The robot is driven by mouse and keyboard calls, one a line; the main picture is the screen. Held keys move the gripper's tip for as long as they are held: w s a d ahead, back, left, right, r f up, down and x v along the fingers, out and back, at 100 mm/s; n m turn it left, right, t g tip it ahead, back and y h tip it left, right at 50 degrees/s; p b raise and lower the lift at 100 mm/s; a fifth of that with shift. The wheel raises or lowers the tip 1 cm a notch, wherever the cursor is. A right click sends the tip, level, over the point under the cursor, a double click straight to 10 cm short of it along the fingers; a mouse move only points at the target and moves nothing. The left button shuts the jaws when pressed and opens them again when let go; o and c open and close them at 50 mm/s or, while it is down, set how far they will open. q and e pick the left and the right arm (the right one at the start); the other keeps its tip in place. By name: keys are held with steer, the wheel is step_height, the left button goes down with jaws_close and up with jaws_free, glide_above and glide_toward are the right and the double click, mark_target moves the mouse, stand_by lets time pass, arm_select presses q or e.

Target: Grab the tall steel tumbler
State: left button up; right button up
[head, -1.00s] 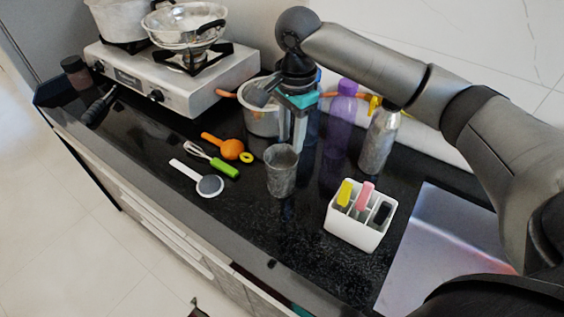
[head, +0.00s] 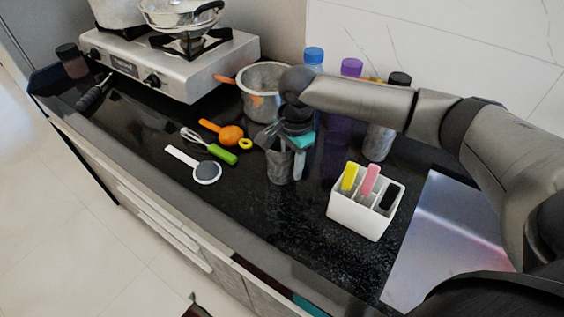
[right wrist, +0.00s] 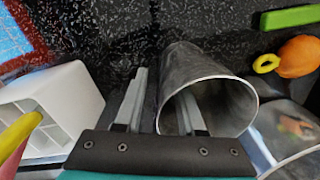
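The tall steel tumbler (head: 279,172) stands upright on the black counter, its upper part partly hidden by my right gripper (head: 284,150). In the right wrist view the tumbler (right wrist: 205,62) shows its open rim towards the camera. My right gripper (right wrist: 160,92) is open at the tumbler. One finger is outside the wall on the left, and the other appears to reach into the mouth. I cannot tell whether either finger touches the wall. My left gripper is not in view.
A white caddy (head: 357,217) stands right of the tumbler. A steel pot (head: 258,77), a purple bottle (head: 351,67) and a metal bottle (head: 377,144) stand behind. Utensils, including a green-handled whisk (head: 222,154), lie left. The counter in front is clear.

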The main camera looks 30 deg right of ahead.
steer(key=shift+f, duration=0.35)
steer(key=shift+c, duration=0.3)
jaws_close()
stand_by(0.9)
